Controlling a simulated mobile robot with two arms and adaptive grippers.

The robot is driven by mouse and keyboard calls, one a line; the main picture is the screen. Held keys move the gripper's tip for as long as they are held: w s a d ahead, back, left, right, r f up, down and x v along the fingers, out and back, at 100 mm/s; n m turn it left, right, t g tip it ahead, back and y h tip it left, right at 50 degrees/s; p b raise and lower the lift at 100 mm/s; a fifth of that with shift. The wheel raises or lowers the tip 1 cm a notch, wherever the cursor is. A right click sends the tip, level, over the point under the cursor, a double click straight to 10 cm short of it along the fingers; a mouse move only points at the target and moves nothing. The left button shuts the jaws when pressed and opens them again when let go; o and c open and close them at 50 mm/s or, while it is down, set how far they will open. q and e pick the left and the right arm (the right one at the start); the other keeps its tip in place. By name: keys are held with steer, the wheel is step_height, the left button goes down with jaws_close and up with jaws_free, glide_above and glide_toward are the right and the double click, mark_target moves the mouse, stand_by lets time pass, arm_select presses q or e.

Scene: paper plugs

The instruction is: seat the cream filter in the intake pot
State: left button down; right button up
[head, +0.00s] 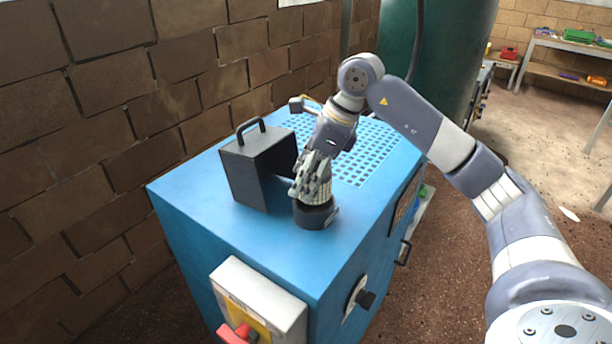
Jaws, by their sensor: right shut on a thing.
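The intake pot (314,215) is a short black cylinder on the blue machine's top, near its front right part. The cream filter (318,190) is a pale, ribbed cylinder directly above the pot's opening. Its lower end meets the pot's rim; I cannot tell how deep it sits. My right gripper (311,186) reaches down from above and is shut on the filter, hiding part of it. My left gripper is not in view.
A black box-like cover with a handle (257,165) stands just left of the pot. The blue machine top (225,225) is clear in front of it. A grey switch box with a red knob (270,295) is on the front. A brick wall (110,130) rises at the left.

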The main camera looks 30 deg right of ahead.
steer(key=shift+s+f+b, duration=0.1)
steer(key=shift+f+b, duration=1.15)
steer(key=shift+f, duration=0.45)
stand_by(0.3)
steer(key=shift+r, duration=0.15)
steer(key=shift+r, duration=0.1)
stand_by(0.9)
stand_by(0.4)
steer(key=shift+f, duration=0.3)
steer(key=shift+r, duration=0.1)
steer(key=shift+s+f, duration=0.1)
steer(key=shift+f, duration=0.2)
stand_by(1.3)
steer(key=shift+a+r, duration=0.1)
steer(key=shift+r, duration=0.05)
stand_by(1.3)
